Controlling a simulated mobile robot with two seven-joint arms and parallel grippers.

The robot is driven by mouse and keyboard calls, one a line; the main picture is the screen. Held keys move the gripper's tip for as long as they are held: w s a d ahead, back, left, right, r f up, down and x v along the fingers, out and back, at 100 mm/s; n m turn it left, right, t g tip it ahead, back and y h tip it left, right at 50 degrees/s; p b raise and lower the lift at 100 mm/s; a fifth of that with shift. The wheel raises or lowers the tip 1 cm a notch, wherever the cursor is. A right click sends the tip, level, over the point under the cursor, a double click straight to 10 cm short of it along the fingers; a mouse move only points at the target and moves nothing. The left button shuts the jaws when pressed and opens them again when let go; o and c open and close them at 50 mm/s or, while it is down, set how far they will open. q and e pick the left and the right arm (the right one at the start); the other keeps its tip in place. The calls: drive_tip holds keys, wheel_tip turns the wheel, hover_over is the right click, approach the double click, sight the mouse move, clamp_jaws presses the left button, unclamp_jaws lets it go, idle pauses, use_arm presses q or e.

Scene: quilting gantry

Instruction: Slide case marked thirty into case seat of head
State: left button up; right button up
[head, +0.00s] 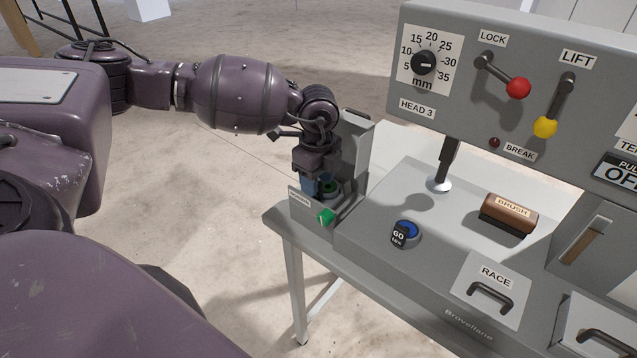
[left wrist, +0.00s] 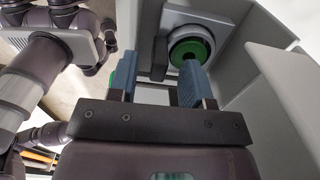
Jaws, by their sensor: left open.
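My left gripper (head: 318,187) is open, pointing down into the small grey box at the table's left end. Its blue fingers also show in the left wrist view (left wrist: 160,82). A green round piece with a dark rim (left wrist: 190,47) is just beyond the fingertips in the left wrist view, partly covered by the right finger; I cannot tell whether they touch. A case tagged "60 tex" (head: 402,234) with a blue round top stands on the machine bed. No case marked thirty can be made out. The case seat is not visible; a cover labelled RACE (head: 490,289) is on the bed's front.
The small grey box (head: 356,150) has a tall back wall close to my left gripper and a green knob (head: 326,216) in front. A brown brush (head: 509,214) lies on the bed. The HEAD 3 panel (head: 470,112), with LOCK and LIFT levers, overhangs the bed.

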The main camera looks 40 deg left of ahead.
use_arm(q)
wheel_tip(320, 180, up, 9)
drive_tip(key=shift+r, duration=0.15)
use_arm(e)
drive_tip(key=shift+w+a+r, duration=0.1)
drive_tip(key=shift+w+r, duration=0.2)
drive_tip(key=shift+w, duration=0.1)
drive_tip(key=shift+s, duration=0.1)
drive_tip(key=shift+s+f, duration=0.25)
drive_tip(key=shift+s, duration=0.15)
drive_tip(key=shift+w, duration=0.1)
